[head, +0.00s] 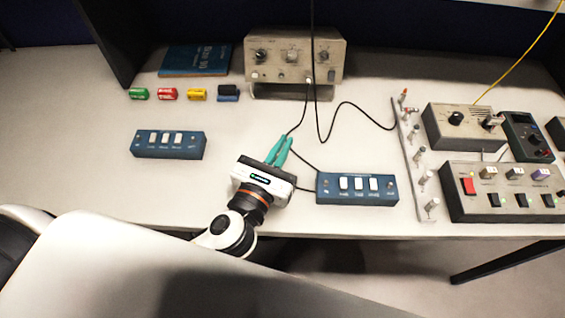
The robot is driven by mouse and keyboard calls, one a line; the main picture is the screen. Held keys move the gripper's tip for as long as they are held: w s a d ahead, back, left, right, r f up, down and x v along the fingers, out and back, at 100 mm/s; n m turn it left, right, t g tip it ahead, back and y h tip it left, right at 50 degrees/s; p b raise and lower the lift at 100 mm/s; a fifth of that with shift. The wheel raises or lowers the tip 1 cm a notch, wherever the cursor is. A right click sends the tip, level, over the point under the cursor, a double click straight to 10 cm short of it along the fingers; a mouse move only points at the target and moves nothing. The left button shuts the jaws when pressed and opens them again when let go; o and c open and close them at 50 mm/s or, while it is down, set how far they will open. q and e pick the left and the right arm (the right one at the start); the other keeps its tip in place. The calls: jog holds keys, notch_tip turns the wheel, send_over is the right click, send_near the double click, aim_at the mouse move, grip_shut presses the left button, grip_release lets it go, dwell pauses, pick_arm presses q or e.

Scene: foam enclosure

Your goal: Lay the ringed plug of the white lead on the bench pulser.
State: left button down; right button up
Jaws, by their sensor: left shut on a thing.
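My left gripper (279,152) reaches over the bench with its teal fingers pointing away from me, toward the beige knobbed instrument (295,48) at the back. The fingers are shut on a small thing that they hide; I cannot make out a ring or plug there. A dark lead (299,123) runs from the front of that instrument down to the fingertips. No label tells which unit is the bench pulser. A short whitish lead (502,153) shows between the units at the right, its ends unclear. My right gripper is not in view.
Blue switch boxes (168,144) (357,189) lie on either side of my gripper. Several coloured cells (168,94) and a blue book (195,60) lie back left. A post rack (415,165), a beige box (462,127) and a button panel (503,192) crowd the right. The left front is clear.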

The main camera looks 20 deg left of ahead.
pick_arm(q)
notch_tip(320, 180, down, 5)
jog(key=shift+w+a+f+b, duration=0.1)
jog(key=shift+b, duration=1)
